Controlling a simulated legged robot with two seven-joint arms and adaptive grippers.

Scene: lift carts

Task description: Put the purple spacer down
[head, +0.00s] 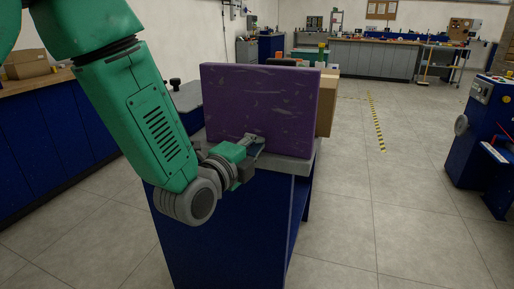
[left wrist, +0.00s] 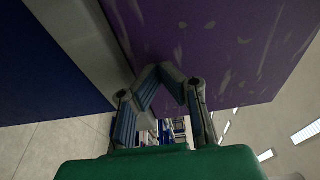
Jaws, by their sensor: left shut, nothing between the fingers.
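The purple spacer (head: 262,100) is a large scuffed purple block. It stands upright on the grey top of a blue cart (head: 225,225). My left gripper (head: 257,139) is at the lower front of the spacer, near the cart top's edge. In the left wrist view the purple face (left wrist: 225,45) fills the upper right, and the left gripper's fingertips (left wrist: 161,72) come together in front of it with nothing between them. I cannot tell whether the fingertips touch the face. My right gripper is not in view.
A cardboard box (head: 327,103) is behind the spacer on the right. A blue machine (head: 485,140) stands at the right edge. A wooden-topped blue workbench (head: 40,130) runs along the left. The floor right of the cart is clear.

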